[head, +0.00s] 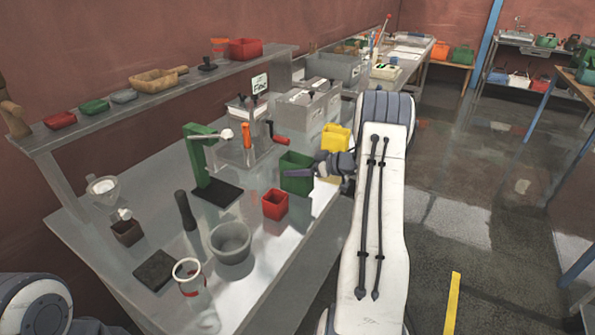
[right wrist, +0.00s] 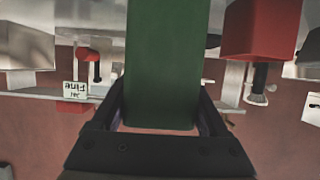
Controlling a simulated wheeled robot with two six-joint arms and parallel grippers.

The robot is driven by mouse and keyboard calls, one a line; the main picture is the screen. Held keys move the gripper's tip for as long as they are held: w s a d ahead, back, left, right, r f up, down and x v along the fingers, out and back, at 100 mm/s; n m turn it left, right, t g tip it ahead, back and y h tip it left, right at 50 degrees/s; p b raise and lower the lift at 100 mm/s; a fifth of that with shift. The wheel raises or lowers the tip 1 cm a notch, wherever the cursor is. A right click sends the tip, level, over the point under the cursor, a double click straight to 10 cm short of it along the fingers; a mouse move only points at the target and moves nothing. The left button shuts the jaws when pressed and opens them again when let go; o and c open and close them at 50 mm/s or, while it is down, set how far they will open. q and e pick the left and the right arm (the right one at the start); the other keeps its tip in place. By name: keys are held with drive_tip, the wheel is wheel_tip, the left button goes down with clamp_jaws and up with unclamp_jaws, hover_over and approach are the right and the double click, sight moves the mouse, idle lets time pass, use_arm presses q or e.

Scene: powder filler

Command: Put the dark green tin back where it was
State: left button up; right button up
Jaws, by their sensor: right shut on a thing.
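The dark green tin (head: 296,174) is an open-topped square box, upright at the right side of the steel bench, behind the small red tin (head: 275,204). My right gripper (head: 318,170) reaches it from the right and is shut on it. In the right wrist view the tin (right wrist: 166,60) fills the middle, with a finger of the right gripper (right wrist: 165,115) on each side. I cannot tell whether its base touches the bench. My left gripper is out of view; only part of my left arm shows at the lower left.
A yellow bin (head: 336,138) stands just behind the green tin. A green stand (head: 205,160) with a dark base is to its left. A grey bowl (head: 231,242) and a glass jar (head: 189,278) are nearer the front. A shelf (head: 180,92) runs along the wall.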

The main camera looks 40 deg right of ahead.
drive_tip(key=shift+f, duration=0.9)
drive_tip(key=shift+f, duration=0.15)
drive_tip(key=o, duration=1.4)
